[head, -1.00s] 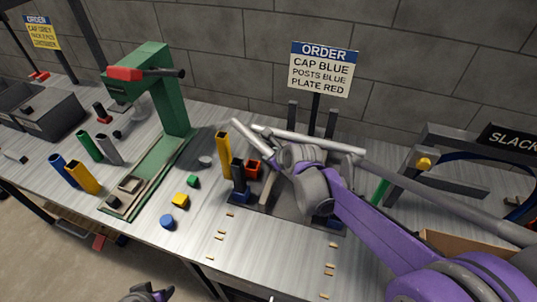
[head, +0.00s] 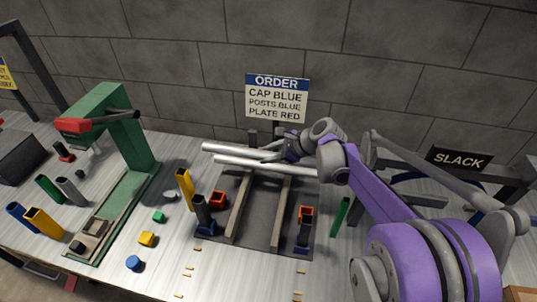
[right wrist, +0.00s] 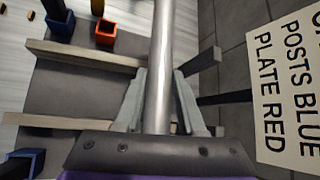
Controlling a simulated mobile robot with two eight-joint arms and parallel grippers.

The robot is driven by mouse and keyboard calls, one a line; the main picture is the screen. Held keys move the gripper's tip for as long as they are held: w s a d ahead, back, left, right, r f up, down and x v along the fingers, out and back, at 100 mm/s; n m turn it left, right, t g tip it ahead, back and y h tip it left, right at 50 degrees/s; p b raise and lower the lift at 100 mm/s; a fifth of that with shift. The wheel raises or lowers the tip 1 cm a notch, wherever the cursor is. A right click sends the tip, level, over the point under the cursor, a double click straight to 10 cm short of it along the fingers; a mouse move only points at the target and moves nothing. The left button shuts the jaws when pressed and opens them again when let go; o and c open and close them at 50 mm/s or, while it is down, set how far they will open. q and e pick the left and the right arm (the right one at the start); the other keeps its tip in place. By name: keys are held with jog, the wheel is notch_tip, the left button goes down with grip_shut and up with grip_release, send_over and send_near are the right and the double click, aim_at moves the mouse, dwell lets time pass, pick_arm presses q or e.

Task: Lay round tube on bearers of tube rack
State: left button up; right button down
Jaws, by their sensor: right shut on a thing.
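My right gripper (head: 283,154) is shut on a bright metal round tube (head: 232,149). In the right wrist view the tube (right wrist: 162,60) runs out between both fingers. The tube rack is a dark plate (head: 259,217) with two pale bearers (head: 239,208) (head: 281,214) and dark uprights (head: 252,137) at the back. The held tube is over the rack's back end, crosswise to the bearers. A second bright tube (head: 262,165) lies just in front of it, nearly parallel, across the bearers' back ends. Contact is hard to tell. My left gripper is not in view.
Dark posts with blue bases (head: 204,217) (head: 303,232) flank the rack. An orange-red open block (head: 217,199) and a yellow tube (head: 186,188) stand left. A green press (head: 130,140) stands further left. An order sign (head: 276,98) rises behind the rack.

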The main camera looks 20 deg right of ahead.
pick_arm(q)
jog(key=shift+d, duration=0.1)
pick_arm(e)
jog(key=shift+w+d, duration=0.1)
jog(key=shift+d, duration=0.05)
jog(key=shift+d+r+g+y, duration=0.15)
jog(key=shift+g+y, duration=0.15)
jog(key=shift+g, duration=0.1)
pick_arm(q)
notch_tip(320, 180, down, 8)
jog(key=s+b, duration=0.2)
jog(key=b, duration=0.4)
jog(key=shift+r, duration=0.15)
pick_arm(e)
notch_tip(320, 180, down, 10)
jog(key=shift+c, duration=2.1)
grip_release()
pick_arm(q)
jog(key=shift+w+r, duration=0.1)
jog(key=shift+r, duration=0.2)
pick_arm(e)
jog(key=v, duration=1.1)
